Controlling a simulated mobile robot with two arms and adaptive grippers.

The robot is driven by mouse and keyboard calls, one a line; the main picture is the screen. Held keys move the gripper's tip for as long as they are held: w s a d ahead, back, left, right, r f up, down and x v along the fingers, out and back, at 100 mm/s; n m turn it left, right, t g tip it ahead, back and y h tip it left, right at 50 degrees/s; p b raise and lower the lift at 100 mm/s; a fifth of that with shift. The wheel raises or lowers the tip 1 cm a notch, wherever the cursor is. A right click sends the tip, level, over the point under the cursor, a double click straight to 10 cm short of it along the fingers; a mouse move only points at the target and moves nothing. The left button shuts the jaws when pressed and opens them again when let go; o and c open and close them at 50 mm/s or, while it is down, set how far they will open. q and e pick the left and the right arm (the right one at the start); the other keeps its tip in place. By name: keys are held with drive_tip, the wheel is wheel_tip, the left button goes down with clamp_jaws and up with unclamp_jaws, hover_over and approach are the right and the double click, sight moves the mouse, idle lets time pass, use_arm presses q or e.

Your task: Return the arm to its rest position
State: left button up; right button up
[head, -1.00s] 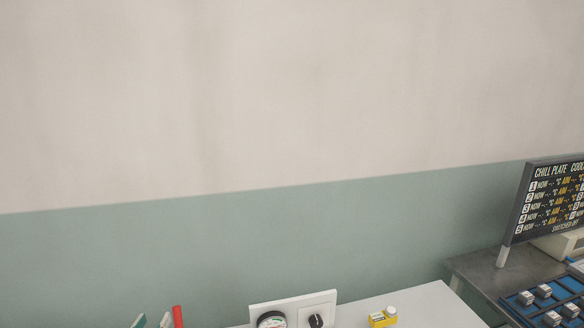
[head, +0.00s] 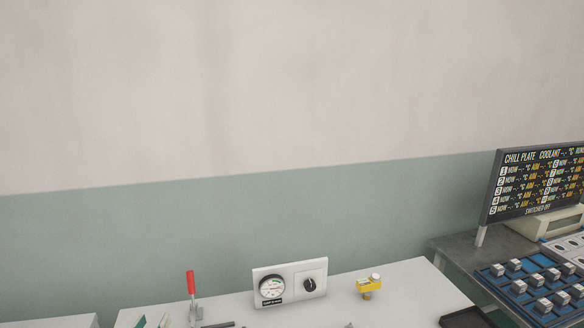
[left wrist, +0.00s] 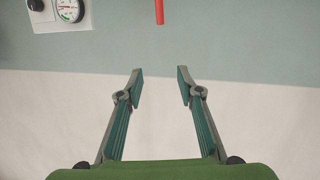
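The rest of the left arm is out of the picture. My right arm and gripper are in neither view.
A red-handled clamp (head: 190,290), a gauge panel (head: 290,283) and a yellow valve-like part (head: 369,286) stand on the white bench (head: 225,302). At right are a black display board (head: 535,185) and a blue tray (head: 502,284) of metal blocks. The wall above is bare.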

use_arm(q)
drive_tip(key=s+d+f+m+g, duration=0.1)
drive_tip(key=s+d+f+g, duration=0.35)
drive_tip(key=s, duration=0.55)
drive_tip(key=s+d+f+m+g+h, duration=0.1)
drive_tip(key=s+d+f+g, duration=0.3)
drive_tip(key=s, duration=0.6)
drive_tip(key=s+d+f+m+g, duration=0.1)
drive_tip(key=s+d+f+g, duration=0.2)
drive_tip(key=s+f, duration=0.5)
drive_tip(key=s+f+g+b, duration=0.1)
drive_tip(key=s+f+b, duration=0.2)
drive_tip(key=f, duration=1.3)
drive_tip(key=s+f+g+b, duration=0.1)
drive_tip(key=s+f+b, duration=0.15)
drive_tip(key=f, duration=1.25)
drive_tip(key=s+a+f+b, duration=0.1)
drive_tip(key=s+f+b, duration=0.1)
drive_tip(key=s+f, duration=0.6)
drive_tip(key=s+a+f+m+g+b, duration=0.1)
drive_tip(key=s+a+f+b, duration=0.1)
drive_tip(key=s+f, duration=0.6)
wheel_tip(320, 180, down, 4)
drive_tip(key=shift+r, duration=0.25)
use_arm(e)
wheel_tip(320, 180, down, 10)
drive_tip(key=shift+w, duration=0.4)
